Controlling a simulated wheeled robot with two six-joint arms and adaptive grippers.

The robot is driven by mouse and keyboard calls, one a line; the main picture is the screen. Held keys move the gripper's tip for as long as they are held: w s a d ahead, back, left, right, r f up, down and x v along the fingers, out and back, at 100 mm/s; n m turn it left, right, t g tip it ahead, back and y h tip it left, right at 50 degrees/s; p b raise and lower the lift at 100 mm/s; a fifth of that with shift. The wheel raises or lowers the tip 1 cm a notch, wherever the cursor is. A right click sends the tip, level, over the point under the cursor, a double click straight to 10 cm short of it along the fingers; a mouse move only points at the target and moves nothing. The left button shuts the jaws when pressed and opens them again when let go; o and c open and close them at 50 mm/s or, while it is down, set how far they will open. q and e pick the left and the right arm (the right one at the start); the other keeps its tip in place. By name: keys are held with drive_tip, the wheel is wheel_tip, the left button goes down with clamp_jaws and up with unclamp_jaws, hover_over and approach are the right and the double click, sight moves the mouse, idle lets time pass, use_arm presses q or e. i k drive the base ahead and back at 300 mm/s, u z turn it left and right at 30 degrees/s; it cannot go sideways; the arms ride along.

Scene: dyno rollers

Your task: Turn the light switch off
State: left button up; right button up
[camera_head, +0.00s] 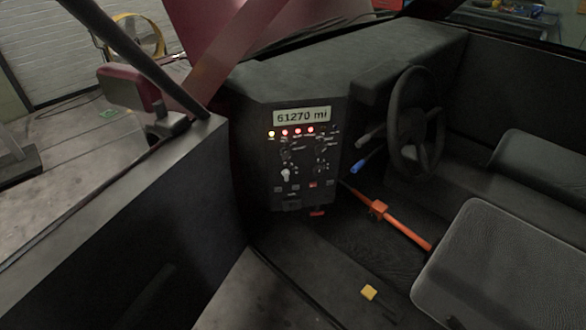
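A dark control panel (262,165) stands in the middle of the view, below the dashboard. A display reading "61270 mi" (302,115) is at its top. Neither of my grippers is in view.
A steering wheel (412,125) and a blue-tipped lever (362,161) are right of the panel. An orange-red bar (405,226) slants across the floor. A seat (490,265) is at lower right. A mirror (128,87) is at left. A yellow block (369,292) lies low.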

sight(320, 148)
drive_tip(key=z, duration=0.05)
drive_tip(key=k, duration=0.35)
drive_tip(key=z, duration=0.45)
drive_tip(key=i, duration=0.85)
drive_tip(key=z, duration=0.25)
